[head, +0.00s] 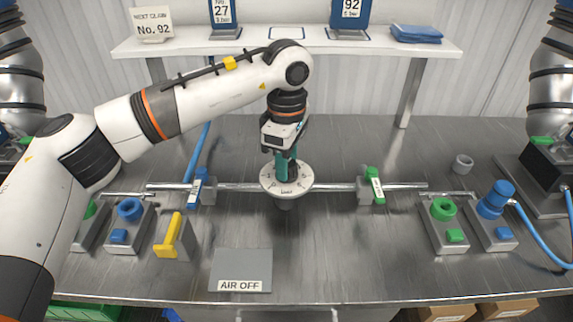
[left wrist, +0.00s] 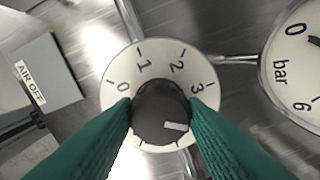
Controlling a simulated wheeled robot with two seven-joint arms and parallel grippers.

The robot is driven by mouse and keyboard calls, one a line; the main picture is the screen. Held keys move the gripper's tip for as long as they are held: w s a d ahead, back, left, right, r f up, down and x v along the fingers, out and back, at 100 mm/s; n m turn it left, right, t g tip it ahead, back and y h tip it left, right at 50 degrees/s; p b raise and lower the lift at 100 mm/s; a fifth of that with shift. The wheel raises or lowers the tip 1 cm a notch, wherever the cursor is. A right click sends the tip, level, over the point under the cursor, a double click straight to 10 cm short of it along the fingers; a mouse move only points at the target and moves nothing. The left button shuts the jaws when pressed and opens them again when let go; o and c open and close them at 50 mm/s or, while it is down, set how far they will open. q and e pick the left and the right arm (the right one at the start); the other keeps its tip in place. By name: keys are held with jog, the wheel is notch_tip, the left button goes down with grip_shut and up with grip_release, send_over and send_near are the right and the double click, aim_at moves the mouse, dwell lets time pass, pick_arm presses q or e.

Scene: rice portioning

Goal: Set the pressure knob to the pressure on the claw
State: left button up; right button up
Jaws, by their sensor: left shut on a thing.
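The pressure knob (left wrist: 160,112) is dark grey with a white pointer mark, on a round white dial (left wrist: 118,104) numbered 0, 1, 2, 3. The mark lies at the lower right, past the 3; the scale there is partly hidden by a finger. My left gripper (head: 287,172) points down over the dial (head: 300,184), its green fingers shut on the knob from both sides. A gauge (left wrist: 282,75) marked bar, with 0 and 6, is cut off at the right; its needle is near 0. Blue tags (head: 223,13) and (head: 350,12) read 27 and 92; their pressures are too small to read surely.
A card (head: 152,24) on the shelf (head: 190,46) reads No. 92. A blue valve (head: 196,188) and a green valve (head: 375,186) flank the dial on a pipe. A yellow lever (head: 169,235) and an AIR OFF plate (head: 241,265) are in front.

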pick_arm(q)
jog(key=shift+m+b, duration=0.35)
jog(key=shift+m, duration=0.75)
jog(key=o, duration=1)
jog(key=shift+c, duration=0.2)
jog(key=shift+r, duration=0.1)
notch_tip(320, 180, up, 12)
